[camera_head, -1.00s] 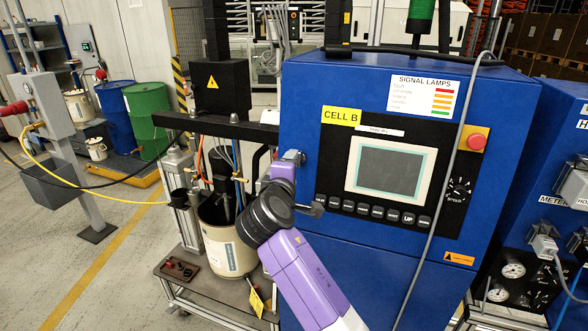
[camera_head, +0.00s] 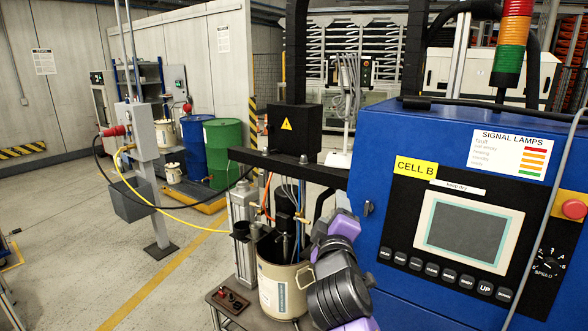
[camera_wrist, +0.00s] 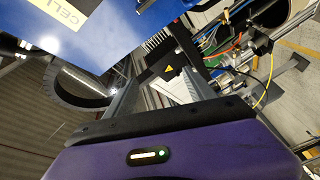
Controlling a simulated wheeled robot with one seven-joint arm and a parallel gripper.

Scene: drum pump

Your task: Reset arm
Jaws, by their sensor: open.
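My arm, purple with black joints, rises from the bottom of the head view in front of the pump stand and the cabinet's left edge. My gripper (camera_wrist: 157,88) shows in the wrist view above its purple body. Its two grey fingers stand apart, with nothing seen between them. The fingers are not clear in the head view. The blue CELL B cabinet (camera_head: 400,240) is close on the right, with a screen and a row of buttons. It also shows at the upper left of the wrist view (camera_wrist: 75,45).
A cream drum (camera_head: 283,288) stands on the pump stand beside my arm, under a black beam (camera_head: 285,168). A grey post (camera_head: 157,220) with a yellow hose is at left. Blue (camera_head: 194,148) and green (camera_head: 224,150) drums stand behind.

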